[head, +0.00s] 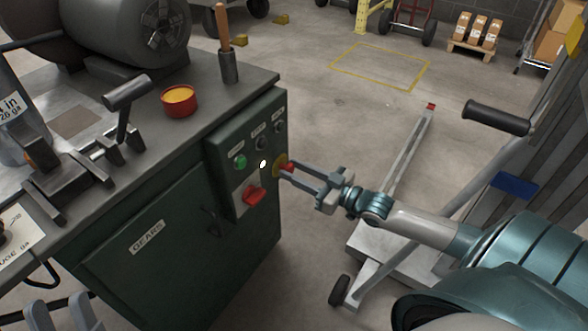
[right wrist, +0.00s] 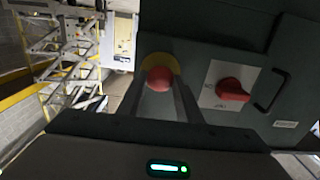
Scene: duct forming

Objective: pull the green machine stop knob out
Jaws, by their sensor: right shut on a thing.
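The stop knob (head: 287,168) is a red mushroom button on a yellow ring, on the right side of the green machine's control panel (head: 246,150). My right gripper (head: 284,169) reaches it from the right, its fingers closed around the red head. In the right wrist view the red knob (right wrist: 159,78) sits between the fingertips, with the yellow ring behind it. The fingers hide part of the knob in the head view. My left gripper (head: 58,303) is at the bottom left edge, its two grey fingers apart and empty.
On the same panel are a green button (head: 240,162), a red rotary switch (head: 254,195) and small black knobs. A red tin (head: 179,99) and a wooden-handled tool (head: 224,40) stand on the machine top. A grey-framed cart (head: 395,180) stands right of the machine.

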